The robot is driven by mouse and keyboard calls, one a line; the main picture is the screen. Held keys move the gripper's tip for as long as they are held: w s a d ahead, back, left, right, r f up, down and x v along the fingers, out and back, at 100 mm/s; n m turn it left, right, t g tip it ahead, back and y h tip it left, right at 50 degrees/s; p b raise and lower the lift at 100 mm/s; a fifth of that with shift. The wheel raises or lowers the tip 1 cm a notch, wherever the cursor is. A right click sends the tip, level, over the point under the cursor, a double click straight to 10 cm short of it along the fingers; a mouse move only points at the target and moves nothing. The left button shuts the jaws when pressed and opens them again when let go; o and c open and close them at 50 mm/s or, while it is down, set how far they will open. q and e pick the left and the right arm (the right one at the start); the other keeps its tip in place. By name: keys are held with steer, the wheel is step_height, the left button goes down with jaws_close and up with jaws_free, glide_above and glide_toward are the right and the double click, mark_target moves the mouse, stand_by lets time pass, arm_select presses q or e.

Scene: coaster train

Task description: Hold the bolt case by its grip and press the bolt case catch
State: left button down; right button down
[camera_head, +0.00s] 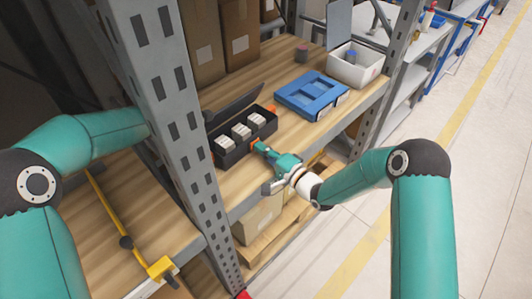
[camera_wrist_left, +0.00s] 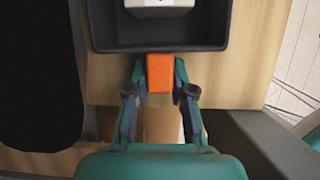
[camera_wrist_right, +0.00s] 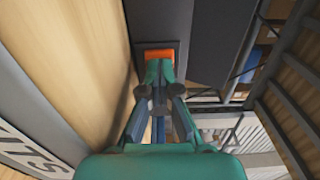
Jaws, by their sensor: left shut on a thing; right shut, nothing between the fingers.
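The bolt case is a black open box (camera_head: 233,156) on the wooden shelf, its dark lid (camera_head: 235,104) raised behind it. White blocks (camera_head: 241,131) sit inside. My left gripper (camera_wrist_left: 160,75) is shut on the orange grip (camera_wrist_left: 160,72) at the case's edge; in the head view the post hides this gripper. My right gripper (camera_head: 260,147) is shut and empty, its tips at an orange piece on the case's wall, seemingly the catch (camera_wrist_right: 158,53) in the right wrist view. The tips overlap it there; I cannot tell whether they press it.
A perforated grey post (camera_head: 165,90) stands between my left arm and the case. A blue tray (camera_head: 312,95) and a white bin (camera_head: 355,68) stand farther along the shelf. Cardboard boxes (camera_head: 203,45) stand behind. A yellow clamp-like bar (camera_head: 110,215) lies on the near left shelf.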

arm_select(q)
steer(key=shift+s+d, duration=0.1)
steer(key=shift+d, duration=0.15)
arm_select(e)
steer(key=shift+s+a+f, duration=0.1)
steer(key=shift+s+a, duration=0.05)
steer(key=shift+s, duration=0.05)
arm_select(q)
steer(key=shift+a+f, duration=0.1)
steer(key=shift+f, duration=0.05)
arm_select(e)
steer(key=v, duration=1.4)
steer(key=shift+w, duration=0.2)
arm_select(q)
steer(key=shift+s, duration=0.1)
steer(key=c, duration=0.9)
jaws_free()
steer(key=shift+a+r, duration=0.2)
steer(key=shift+r, duration=0.25)
steer(key=v, duration=1.1)
